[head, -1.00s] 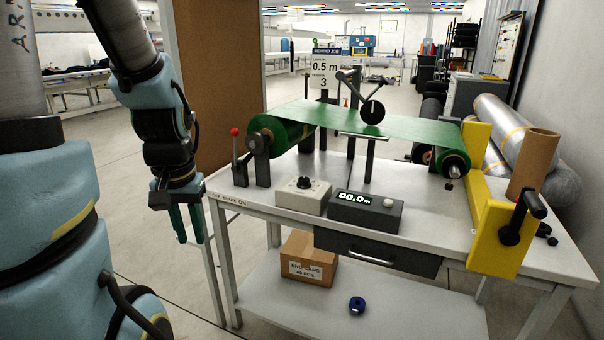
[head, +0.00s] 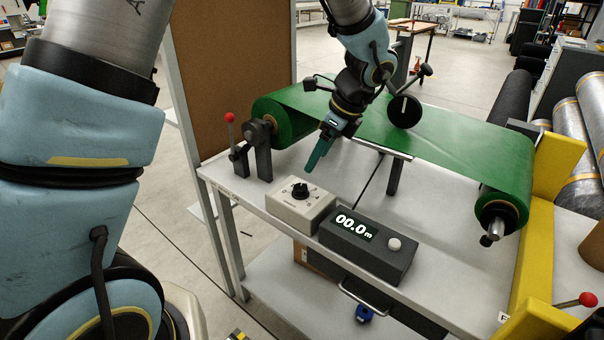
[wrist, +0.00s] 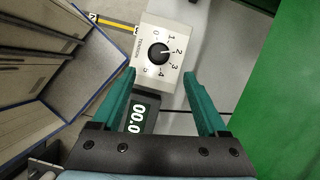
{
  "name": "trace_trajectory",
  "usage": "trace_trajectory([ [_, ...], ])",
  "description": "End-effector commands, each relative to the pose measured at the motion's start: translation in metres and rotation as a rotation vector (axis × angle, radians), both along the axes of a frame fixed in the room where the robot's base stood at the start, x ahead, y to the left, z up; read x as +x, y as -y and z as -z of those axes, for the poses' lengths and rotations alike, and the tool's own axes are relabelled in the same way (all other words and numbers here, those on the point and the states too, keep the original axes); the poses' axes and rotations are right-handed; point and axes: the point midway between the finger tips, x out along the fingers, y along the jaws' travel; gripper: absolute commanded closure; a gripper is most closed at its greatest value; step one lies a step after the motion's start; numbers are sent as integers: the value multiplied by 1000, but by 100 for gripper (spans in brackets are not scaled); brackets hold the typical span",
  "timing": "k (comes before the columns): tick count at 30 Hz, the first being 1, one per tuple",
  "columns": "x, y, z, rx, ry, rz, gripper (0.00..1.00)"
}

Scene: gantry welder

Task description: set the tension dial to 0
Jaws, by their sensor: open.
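The tension dial is a black knob (wrist: 159,54) on a small pale box (head: 300,205), with a scale from 0 to 5 around it. In the wrist view its light pointer mark appears to face the 2. The knob also shows in the head view (head: 299,190), on the box's top. My gripper (head: 311,168) is open and empty, above and slightly behind the box. In the wrist view its two green fingers (wrist: 160,76) are spread wide, with the dial beyond their tips and between their lines. The fingers are clear of the knob.
A dark counter box (head: 370,247) reading 00.0 m sits right of the dial box. A green roll and web (head: 440,145) run behind. A red-knobbed lever (head: 231,120) stands at the left, and a yellow bracket (head: 535,240) at the right. Bare tabletop lies behind the boxes.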

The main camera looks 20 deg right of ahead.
Motion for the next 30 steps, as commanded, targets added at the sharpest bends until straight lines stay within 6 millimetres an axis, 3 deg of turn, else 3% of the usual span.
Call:
trace_trajectory([
  [15,24,-23,79,2,-3,-5,24],
  [21,29,-27,93,-1,-2,-6,24],
  [30,30,-27,95,-2,-1,-6,24],
])
